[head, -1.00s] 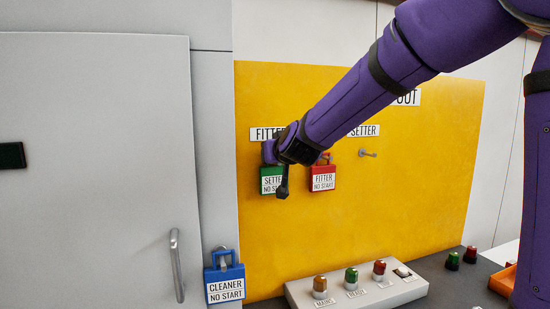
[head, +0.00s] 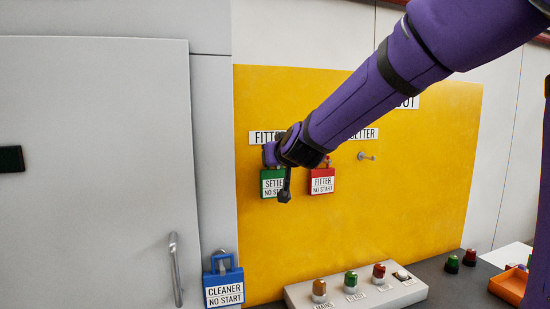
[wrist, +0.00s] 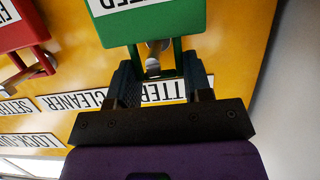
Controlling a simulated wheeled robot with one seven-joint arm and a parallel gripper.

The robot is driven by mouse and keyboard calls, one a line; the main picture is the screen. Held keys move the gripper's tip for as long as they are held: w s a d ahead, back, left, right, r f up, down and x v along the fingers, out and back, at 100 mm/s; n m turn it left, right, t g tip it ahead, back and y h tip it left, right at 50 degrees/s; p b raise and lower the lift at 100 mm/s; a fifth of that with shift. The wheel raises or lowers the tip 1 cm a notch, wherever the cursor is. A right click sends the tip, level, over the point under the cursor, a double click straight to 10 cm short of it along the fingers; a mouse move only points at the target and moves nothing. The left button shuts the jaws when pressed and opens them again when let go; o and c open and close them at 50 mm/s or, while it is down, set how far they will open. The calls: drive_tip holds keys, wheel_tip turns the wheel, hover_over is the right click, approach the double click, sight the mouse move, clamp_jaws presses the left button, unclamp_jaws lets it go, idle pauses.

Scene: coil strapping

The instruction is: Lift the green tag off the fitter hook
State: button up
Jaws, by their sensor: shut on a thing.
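The green tag (head: 270,184), lettered "SETTER NO START", is at the hook under the "FITTER" label (head: 265,137) on the yellow board. In the wrist view, my gripper (wrist: 160,82) is shut on the handle of the green tag (wrist: 165,20). The metal fitter hook (wrist: 153,65) shows inside the handle's opening, so the tag is still around the hook. In the head view, my gripper (head: 278,170) partly covers the tag and hides the hook.
A red tag (head: 321,182), "FITTER NO START", hangs close on the right. The setter hook (head: 366,156) is bare. A blue tag (head: 224,283) hangs by the cabinet (head: 95,150). A button box (head: 355,290) stands below the board.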

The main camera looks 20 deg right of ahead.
drive_tip(key=shift+f+v, duration=0.15)
drive_tip(key=shift+v, duration=0.85)
drive_tip(key=shift+f+v, duration=0.1)
drive_tip(key=shift+v, duration=0.85)
drive_tip(key=shift+s, duration=0.2)
drive_tip(key=s, duration=0.6)
idle(0.3)
